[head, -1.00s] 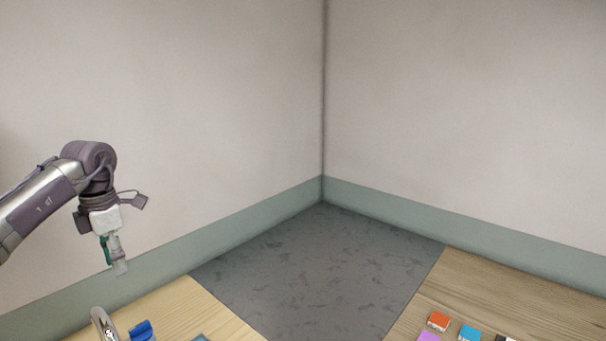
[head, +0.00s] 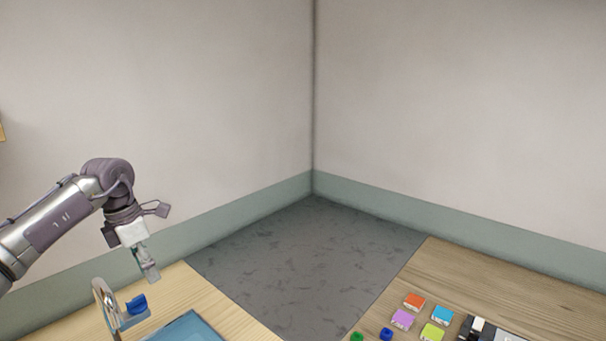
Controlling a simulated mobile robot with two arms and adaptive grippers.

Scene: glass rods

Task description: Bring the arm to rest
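My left gripper (head: 149,268) points down above the back edge of the left wooden table (head: 228,314). It is seen small and from the side, so whether its fingers are open or shut is unclear. I see no object clearly held in it. My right gripper is out of view.
A metal stand (head: 105,301) with a blue piece (head: 136,304) and a blue tray (head: 188,328) are on the left table. Several coloured blocks, including an orange one (head: 414,301), sit on the right table (head: 500,282). Grey floor (head: 305,265) lies between the tables.

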